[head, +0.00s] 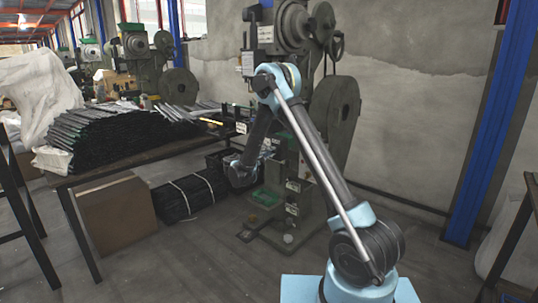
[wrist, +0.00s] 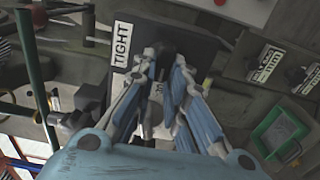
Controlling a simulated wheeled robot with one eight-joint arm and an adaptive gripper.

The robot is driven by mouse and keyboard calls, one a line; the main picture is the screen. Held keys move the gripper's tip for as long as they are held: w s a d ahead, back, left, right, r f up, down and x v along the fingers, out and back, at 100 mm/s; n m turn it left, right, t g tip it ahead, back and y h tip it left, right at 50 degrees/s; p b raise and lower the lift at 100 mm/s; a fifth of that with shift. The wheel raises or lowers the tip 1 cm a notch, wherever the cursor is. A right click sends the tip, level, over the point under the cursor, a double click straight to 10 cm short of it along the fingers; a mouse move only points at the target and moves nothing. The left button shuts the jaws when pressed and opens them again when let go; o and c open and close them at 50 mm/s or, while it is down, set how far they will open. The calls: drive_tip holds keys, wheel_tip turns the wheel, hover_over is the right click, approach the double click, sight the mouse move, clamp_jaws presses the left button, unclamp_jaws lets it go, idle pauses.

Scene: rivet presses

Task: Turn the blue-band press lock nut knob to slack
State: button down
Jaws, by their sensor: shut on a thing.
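In the wrist view my gripper (wrist: 165,58) has its blue fingers closed in on a dark knob (wrist: 168,42) at the press front. The fingers hide most of the knob. A white "TIGHT" label (wrist: 122,45) stands just left of it, and another label is mostly hidden between the fingers. In the head view my gripper (head: 241,172) is at the left side of the tall green-grey press (head: 338,108); the knob cannot be made out there. No blue band shows clearly.
Labelled plates (wrist: 266,62) and a green tray (wrist: 279,130) lie to the right in the wrist view. In the head view a table (head: 130,157) with stacked dark strips stands at left, a cardboard box (head: 115,213) below it. The floor in front is clear.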

drive_tip(key=c, duration=1.6)
unclamp_jaws()
drive_tip(key=shift+a+f, duration=0.1)
drive_tip(key=shift+s, duration=0.1)
drive_tip(key=v, duration=1.1)
drive_tip(key=shift+s+a, duration=0.25)
drive_tip(key=shift+a, duration=0.1)
drive_tip(key=shift+d, duration=0.1)
